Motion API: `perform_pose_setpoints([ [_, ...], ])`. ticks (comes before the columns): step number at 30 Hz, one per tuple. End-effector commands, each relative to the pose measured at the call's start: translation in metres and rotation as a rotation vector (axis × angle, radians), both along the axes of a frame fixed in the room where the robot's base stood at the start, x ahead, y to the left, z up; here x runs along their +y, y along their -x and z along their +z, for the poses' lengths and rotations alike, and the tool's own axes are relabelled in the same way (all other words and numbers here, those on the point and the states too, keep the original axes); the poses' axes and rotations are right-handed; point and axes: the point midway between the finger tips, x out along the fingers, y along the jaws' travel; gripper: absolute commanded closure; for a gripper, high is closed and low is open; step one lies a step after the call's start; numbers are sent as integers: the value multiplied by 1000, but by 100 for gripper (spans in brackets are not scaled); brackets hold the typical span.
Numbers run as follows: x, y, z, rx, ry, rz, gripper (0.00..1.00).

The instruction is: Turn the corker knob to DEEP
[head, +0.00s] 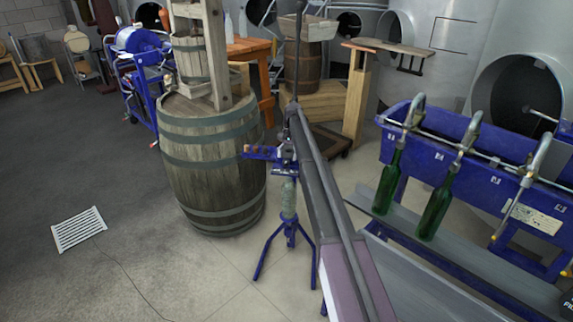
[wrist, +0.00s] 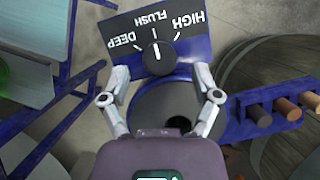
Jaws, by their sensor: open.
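The corker knob (wrist: 158,57) is a round black dial on a dark label plate (wrist: 125,22) in the wrist view. The plate reads DEEP, FLUSH and HIGH, upside down in the picture. The knob's white pointer line faces the FLUSH mark, between DEEP on the left and HIGH on the right. My gripper (wrist: 161,76) is open, its two fingers apart on either side of the plate's near end; I cannot tell whether they touch anything. In the head view the blue corker (head: 285,170) stands on tripod legs, partly behind a dark beam.
A blue rack with corks (wrist: 274,110) juts out to the right of the knob. A barrel (head: 212,165) stands left of the corker. The blue filler trough (head: 440,125) with green bottles (head: 435,210) stands at right. Floor at left is mostly clear, with a grate (head: 78,229).

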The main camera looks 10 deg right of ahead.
Motion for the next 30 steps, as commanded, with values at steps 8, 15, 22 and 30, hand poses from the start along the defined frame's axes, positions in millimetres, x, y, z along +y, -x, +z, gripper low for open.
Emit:
perform_pose_setpoints([
  [8, 3, 4, -13, 0, 0, 0, 20],
  [15, 3, 5, -13, 0, 0, 0, 20],
  [22, 3, 5, -13, 0, 0, 0, 44],
  [30, 3, 5, -13, 0, 0, 1, 100],
])
